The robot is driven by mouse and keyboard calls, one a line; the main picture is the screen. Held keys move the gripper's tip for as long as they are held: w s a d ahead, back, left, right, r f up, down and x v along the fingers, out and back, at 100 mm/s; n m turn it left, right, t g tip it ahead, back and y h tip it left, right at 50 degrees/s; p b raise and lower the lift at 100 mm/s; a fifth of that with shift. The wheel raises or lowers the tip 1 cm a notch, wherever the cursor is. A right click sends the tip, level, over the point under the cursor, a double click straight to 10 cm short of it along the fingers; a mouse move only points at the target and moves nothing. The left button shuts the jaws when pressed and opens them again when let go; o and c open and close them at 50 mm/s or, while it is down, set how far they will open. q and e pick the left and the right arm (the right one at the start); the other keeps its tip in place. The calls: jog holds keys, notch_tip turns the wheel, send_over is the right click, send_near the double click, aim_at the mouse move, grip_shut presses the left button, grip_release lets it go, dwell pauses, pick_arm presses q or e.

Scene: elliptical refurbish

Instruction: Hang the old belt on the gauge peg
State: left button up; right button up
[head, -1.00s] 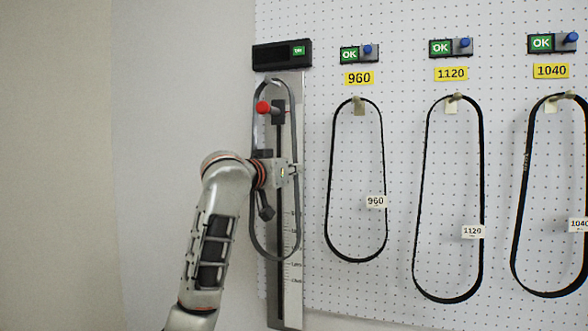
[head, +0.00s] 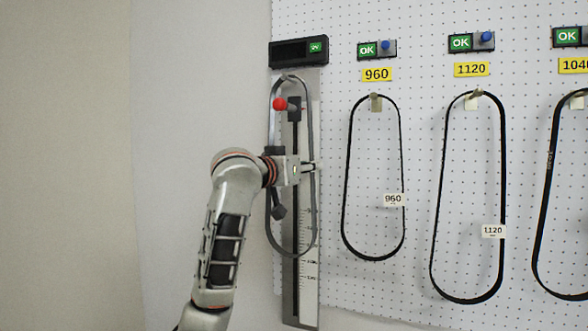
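The old belt (head: 269,215) is a grey loop in front of the gauge (head: 309,285), a tall metal plate with a slot and a scale. The belt's top lies at the gauge peg (head: 287,78), just below the black display box (head: 299,51). It hangs as a long upright loop. My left gripper (head: 309,168) is in front of the gauge at mid-height, its fingers pointing right at the belt's right strand. Whether the fingers are closed on the strand or apart from it is too small to tell. My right gripper is not in view.
A red knob (head: 279,104) and a dark handle (head: 278,211) are on the gauge. Black belts hang on the pegboard to the right, including those tagged 960 (head: 346,190) and 1120 (head: 438,200), under green OK displays. The wall at left is bare.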

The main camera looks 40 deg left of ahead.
pick_arm(q)
jog(key=s, duration=1)
jog(key=s+d+f+m+g+y, duration=0.1)
jog(key=d+f+m+g, duration=0.15)
jog(key=f, duration=1.55)
jog(key=d+f+m+g+y, duration=0.1)
jog(key=d+f+g, duration=0.15)
jog(key=f, duration=1.65)
jog(key=s+d+f+m+g+y, duration=0.15)
jog(key=s+f+m+g, duration=0.4)
jog(key=s+f, duration=1.95)
jog(key=w+d+f+n+t+h, duration=0.1)
jog(key=d+f+n+t+h, duration=0.2)
jog(key=d+f, duration=1.1)
jog(key=f+h, duration=0.1)
jog(key=h, duration=0.2)
jog(key=shift+w+d+f+n+h, duration=0.15)
jog(key=shift+d+f+n+h, duration=0.05)
jog(key=shift+f+n+h, duration=0.15)
jog(key=shift+r, duration=0.1)
jog(key=shift+c, duration=0.5)
